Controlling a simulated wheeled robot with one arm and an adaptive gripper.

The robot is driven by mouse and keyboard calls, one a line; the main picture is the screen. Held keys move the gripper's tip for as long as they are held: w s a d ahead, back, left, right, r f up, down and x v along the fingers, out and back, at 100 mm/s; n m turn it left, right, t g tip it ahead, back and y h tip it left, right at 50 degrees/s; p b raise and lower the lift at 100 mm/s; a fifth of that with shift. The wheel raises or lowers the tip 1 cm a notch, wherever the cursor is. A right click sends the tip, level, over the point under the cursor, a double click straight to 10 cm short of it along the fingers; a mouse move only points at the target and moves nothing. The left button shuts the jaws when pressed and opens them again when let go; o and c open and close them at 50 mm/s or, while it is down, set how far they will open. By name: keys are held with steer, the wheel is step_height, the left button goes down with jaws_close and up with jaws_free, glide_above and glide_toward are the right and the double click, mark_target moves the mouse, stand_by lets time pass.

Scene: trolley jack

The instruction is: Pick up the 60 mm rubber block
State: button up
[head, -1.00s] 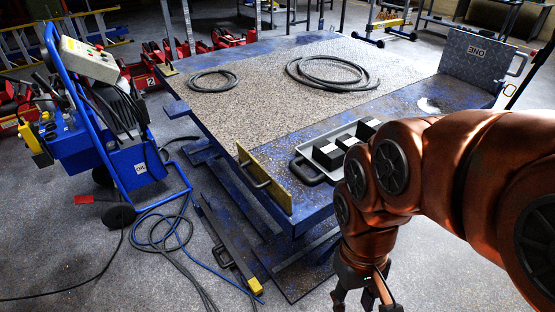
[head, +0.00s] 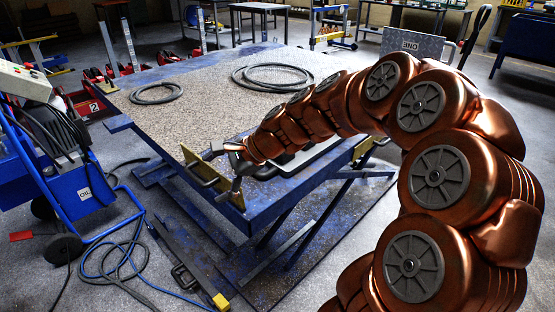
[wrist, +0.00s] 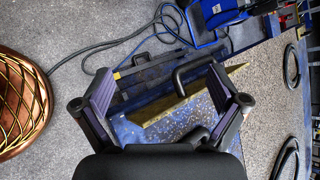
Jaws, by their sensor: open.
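The 60 mm rubber block cannot be made out in either view now. The grey tray (head: 312,156) lies on the blue near side of the lift table, and my arm covers most of it and whatever it holds. My gripper (head: 222,168) is at the table's near left edge, by the yellow plate (head: 228,190) with black handles. In the wrist view my gripper (wrist: 160,82) is open, with its two fingers wide apart and nothing between the pads. Beyond and below them show the yellow plate (wrist: 185,108) and a black handle (wrist: 190,72).
The lift table (head: 200,115) carries a small hose coil (head: 157,93) and a large one (head: 273,78). A grey case (head: 412,45) stands at its far right. A blue cart (head: 80,195) and loose hoses (head: 125,262) lie to the left. A dark bar (head: 190,265) is on the floor.

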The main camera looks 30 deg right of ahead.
steer(key=w+d+f+m+t+b, duration=0.2)
steer(key=w+d+m+t, duration=0.2)
steer(key=w+d+m, duration=0.5)
steer(key=m+t+h+b, duration=0.3)
steer(key=m+h, duration=0.2)
steer(key=m, duration=0.2)
glide_above(289, 162)
steer(key=s, duration=0.2)
step_height(289, 162, down, 5)
steer(key=shift+a, duration=0.1)
steer(key=shift+w+d+f, duration=0.1)
steer(key=shift+d, duration=0.1)
steer(key=shift+x, duration=1)
steer(key=b+x, duration=0.1)
steer(key=x, duration=0.1)
steer(key=b+x, duration=0.1)
steer(key=x, duration=0.1)
steer(key=shift+f, duration=0.35)
steer(key=shift+w+a, duration=0.15)
steer(key=shift+w, duration=0.4)
